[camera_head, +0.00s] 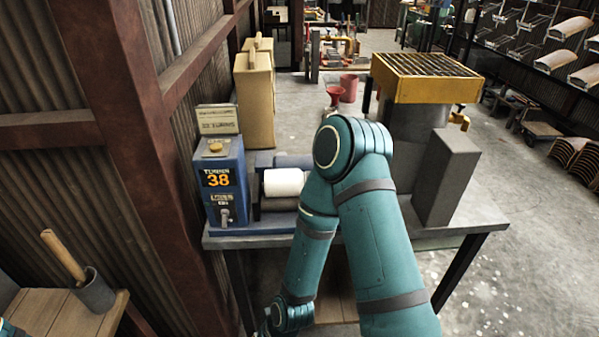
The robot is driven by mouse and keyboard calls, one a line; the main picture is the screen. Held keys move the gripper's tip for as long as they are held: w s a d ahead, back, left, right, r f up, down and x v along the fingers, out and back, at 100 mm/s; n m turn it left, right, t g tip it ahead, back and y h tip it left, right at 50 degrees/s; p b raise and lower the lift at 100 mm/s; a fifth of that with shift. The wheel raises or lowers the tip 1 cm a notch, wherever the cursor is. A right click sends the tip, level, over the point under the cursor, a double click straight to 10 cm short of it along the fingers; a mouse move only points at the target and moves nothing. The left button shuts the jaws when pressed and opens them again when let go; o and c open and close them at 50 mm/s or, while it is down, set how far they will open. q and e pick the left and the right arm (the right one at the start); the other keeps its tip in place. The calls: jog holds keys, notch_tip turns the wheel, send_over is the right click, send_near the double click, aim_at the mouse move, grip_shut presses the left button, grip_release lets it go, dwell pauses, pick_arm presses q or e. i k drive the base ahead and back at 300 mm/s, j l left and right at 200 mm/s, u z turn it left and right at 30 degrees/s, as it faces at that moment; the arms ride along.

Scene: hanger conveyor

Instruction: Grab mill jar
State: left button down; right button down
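The mill jar appears to be the white cylinder (284,182) lying on its side on the blue and grey machine (228,180) marked 38. Its right end is close to or behind my teal arm, so I cannot see how far it extends. My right arm comes in from the bottom right, bends at a raised elbow in front of the bench, and runs back down to the bottom edge. Neither gripper shows. Only a small teal piece of my body shows at the bottom left corner.
The machine stands on a grey bench (470,229). A yellow-topped grated unit (428,80) and a dark grey block (446,178) stand at its right. A beige case (254,98) stands behind. A rusty post (135,110) rises at left. A pestle and mortar (94,291) sit lower left.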

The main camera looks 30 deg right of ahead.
aim_at(283, 182)
jog(key=z, duration=0.9)
jog(key=l+z, duration=0.1)
jog(key=k+l, duration=0.05)
jog(key=l, duration=0.05)
